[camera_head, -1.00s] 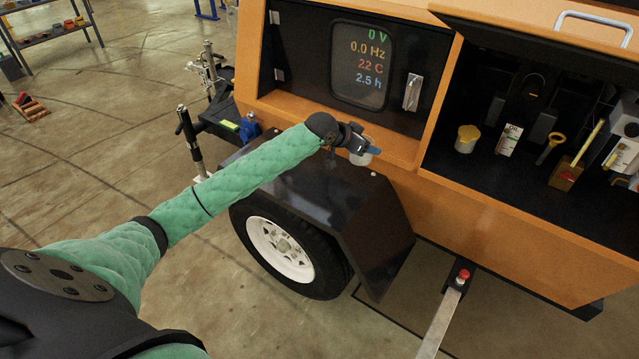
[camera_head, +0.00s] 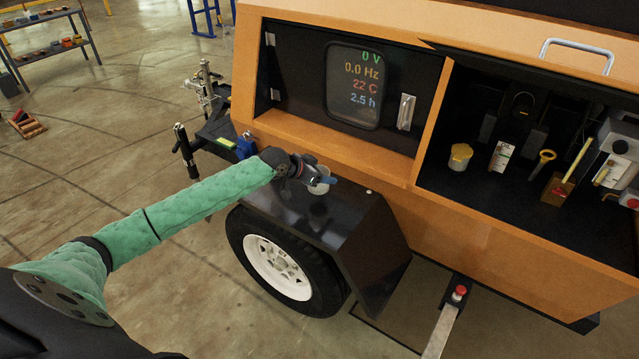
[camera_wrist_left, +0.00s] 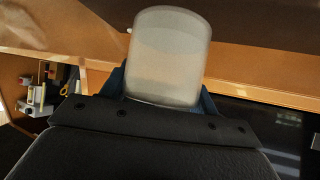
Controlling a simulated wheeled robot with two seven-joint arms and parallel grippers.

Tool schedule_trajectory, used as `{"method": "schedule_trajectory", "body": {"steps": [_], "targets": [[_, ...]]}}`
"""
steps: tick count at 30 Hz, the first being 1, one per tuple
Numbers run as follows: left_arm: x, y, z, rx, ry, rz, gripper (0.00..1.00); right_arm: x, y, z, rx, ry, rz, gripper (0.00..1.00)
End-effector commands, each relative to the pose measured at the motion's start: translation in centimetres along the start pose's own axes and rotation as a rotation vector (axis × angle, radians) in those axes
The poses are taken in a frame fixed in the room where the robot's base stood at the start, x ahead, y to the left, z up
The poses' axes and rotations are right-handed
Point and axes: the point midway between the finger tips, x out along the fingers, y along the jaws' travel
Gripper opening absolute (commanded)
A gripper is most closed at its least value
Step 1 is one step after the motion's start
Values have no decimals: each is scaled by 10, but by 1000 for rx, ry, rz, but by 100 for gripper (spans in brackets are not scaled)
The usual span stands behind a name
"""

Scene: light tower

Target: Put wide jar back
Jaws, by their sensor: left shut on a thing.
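A wide, translucent whitish jar (camera_wrist_left: 168,58) fills the upper middle of the left wrist view, between the blue fingers of my left gripper (camera_wrist_left: 165,92). In the head view the jar (camera_head: 318,186) is a small pale shape at the end of my green left arm. My left gripper (camera_head: 316,178) is shut on it, over the black fender (camera_head: 340,215) of the orange trailer. Whether the jar touches the fender is unclear. My right gripper is not in view.
A display panel (camera_head: 355,85) sits behind the gripper. At right, an open compartment (camera_head: 435,180) holds a yellow-lidded container (camera_head: 460,156), a white carton (camera_head: 501,156) and other items. A wheel (camera_head: 278,266) is below the fender. A shelf (camera_head: 50,47) stands far left.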

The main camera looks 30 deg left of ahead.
Motion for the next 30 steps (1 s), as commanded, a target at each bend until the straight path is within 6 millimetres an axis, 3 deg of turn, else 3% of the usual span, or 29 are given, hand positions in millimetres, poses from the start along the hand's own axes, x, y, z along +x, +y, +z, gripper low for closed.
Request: {"method": "schedule_trajectory", "body": {"steps": [7, 17, 28, 29, 30], "targets": [[-2, -4, 12, 0, 1, 0, 31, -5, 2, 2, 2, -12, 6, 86], [18, -4, 41, 0, 1, 0, 31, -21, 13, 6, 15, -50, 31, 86], [20, -4, 45, 1, 1, 0, 31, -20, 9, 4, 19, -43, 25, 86], [20, -4, 44, 1, 1, 0, 66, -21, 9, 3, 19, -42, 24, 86], [20, -4, 44, 1, 1, 0, 74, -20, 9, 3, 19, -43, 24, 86]]}}
